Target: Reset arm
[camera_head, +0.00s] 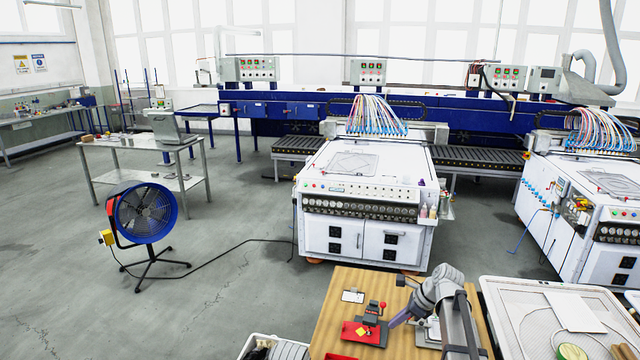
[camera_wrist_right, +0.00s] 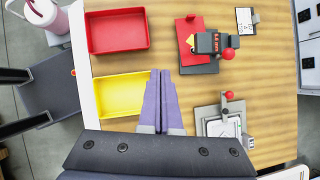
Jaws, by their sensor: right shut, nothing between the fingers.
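My right arm comes in at the bottom of the head view, and its gripper (camera_head: 393,322) hangs over the wooden table (camera_head: 325,312). In the right wrist view the two purple-grey fingers (camera_wrist_right: 160,74) lie together, shut with nothing between them. They are over the table beside the right edge of a yellow tray (camera_wrist_right: 112,97). A red tray (camera_wrist_right: 117,48) stands beyond it. My left gripper is not in view.
A press on a red base (camera_head: 358,338) and a second, grey press (camera_wrist_right: 222,105) stand on the table. A white card (camera_head: 352,296) lies near its far edge. A white-rimmed bin (camera_head: 490,290) stands at right, and a blue fan (camera_head: 146,212) on the floor.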

